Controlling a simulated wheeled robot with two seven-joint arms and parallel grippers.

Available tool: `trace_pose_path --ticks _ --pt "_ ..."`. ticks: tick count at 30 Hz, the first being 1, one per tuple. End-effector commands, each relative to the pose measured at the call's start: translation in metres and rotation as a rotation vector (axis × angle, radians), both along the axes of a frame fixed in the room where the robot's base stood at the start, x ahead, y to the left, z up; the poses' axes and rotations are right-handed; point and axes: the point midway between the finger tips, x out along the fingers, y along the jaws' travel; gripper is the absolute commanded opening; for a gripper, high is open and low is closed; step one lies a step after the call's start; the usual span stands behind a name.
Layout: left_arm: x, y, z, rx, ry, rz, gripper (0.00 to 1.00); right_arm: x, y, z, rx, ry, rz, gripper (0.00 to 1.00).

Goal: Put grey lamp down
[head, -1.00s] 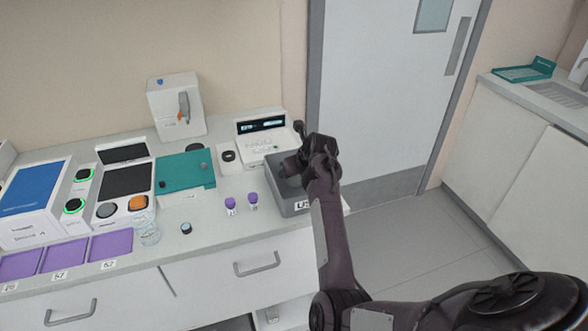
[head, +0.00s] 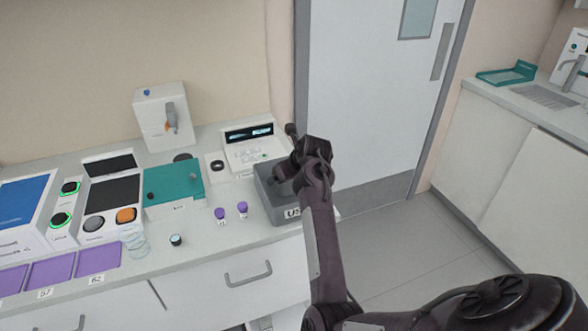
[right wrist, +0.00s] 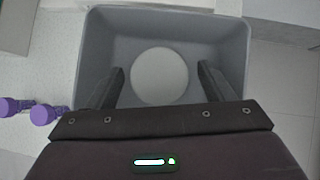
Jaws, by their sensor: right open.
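My right gripper (head: 290,170) is over the grey bin (head: 286,217) at the right end of the counter, and hides part of its inside. In the right wrist view, the gripper's fingers (right wrist: 162,80) are apart above the bin (right wrist: 92,40). A pale round thing (right wrist: 160,68), perhaps the lamp seen from above, is in the bin between the two fingers with gaps on both sides. A grey round cap (head: 93,224) sits beside an orange one (head: 126,215) on a counter device. My left gripper is out of view.
A teal board (head: 173,183), a clear jar (head: 135,243) and purple mats (head: 98,259) lie farther left. The floor right of the counter is clear.

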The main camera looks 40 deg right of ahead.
Motion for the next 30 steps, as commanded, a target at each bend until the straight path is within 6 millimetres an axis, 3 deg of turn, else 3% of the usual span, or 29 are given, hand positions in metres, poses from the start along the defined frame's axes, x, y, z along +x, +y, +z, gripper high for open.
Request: trace_pose_path --ticks 6,12,30 --pt "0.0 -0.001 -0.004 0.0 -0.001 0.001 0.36 -0.031 0.0 0.039 -0.004 -0.003 -0.002 0.75" --pt "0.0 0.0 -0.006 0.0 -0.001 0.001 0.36 -0.05 0.001 0.063 -0.002 -0.002 -0.001 0.75" --pt "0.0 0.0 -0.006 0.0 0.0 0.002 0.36 -0.057 0.002 0.072 0.001 0.0 0.001 0.75"
